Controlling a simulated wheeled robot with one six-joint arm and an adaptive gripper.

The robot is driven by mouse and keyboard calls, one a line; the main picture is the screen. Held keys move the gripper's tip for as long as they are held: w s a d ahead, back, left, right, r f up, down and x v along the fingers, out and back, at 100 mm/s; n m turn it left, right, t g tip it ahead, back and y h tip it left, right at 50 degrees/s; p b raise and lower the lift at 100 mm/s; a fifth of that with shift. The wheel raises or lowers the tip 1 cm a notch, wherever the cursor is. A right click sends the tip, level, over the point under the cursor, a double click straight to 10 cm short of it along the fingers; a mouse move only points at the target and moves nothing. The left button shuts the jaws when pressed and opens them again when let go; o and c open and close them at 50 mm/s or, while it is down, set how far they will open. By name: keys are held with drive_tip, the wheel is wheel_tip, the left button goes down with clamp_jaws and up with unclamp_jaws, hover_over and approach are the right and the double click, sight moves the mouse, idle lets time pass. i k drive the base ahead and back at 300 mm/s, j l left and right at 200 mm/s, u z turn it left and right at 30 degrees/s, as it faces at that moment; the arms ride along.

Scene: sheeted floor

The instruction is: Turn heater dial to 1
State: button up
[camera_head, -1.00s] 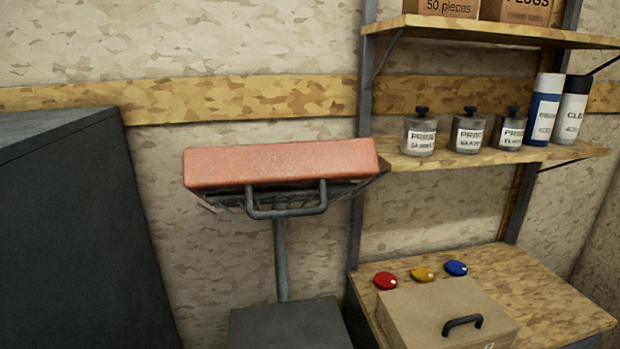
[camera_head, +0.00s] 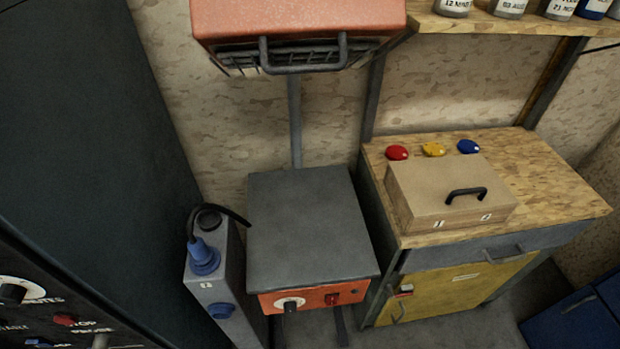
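The heater has an orange-red head (camera_head: 300,20) with a grey handle, on a thin pole behind a grey-topped box (camera_head: 305,230). On the box's orange front panel is a round white dial (camera_head: 291,304) with a dark knob. A red switch (camera_head: 332,298) sits to its right. The dial's markings and setting are too small to read. My gripper is not in view.
A dark cabinet fills the left, with a control panel (camera_head: 50,305) at lower left. A grey socket post (camera_head: 215,280) with a blue plug stands left of the heater box. A wooden-topped workbench (camera_head: 560,190) with a lidded box (camera_head: 450,190) stands right.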

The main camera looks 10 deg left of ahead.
sight(289, 307)
drive_tip(key=u, duration=0.7)
